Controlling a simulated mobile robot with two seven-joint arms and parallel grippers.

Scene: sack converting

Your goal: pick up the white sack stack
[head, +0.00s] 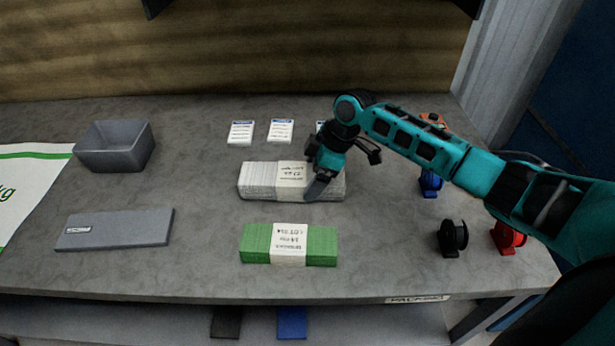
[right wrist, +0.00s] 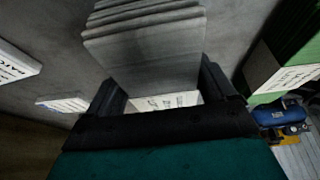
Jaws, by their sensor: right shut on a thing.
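The white sack stack (head: 258,180) lies flat on the grey table, with a pale printed band around its middle. My right gripper (head: 318,183) is at the stack, just right of the band, and is shut on it. In the right wrist view the stack (right wrist: 150,55) sits between the two fingers (right wrist: 165,95), its layered edges pointing away from me. Part of the stack's right side is hidden behind the gripper in the head view. I cannot tell whether the stack is lifted off the table. My left gripper is not in view.
A green banded stack (head: 255,243) lies in front. A grey bin (head: 115,147) and a flat grey slab (head: 115,229) are at left. White cards (head: 241,132) lie behind. The table between has bare room.

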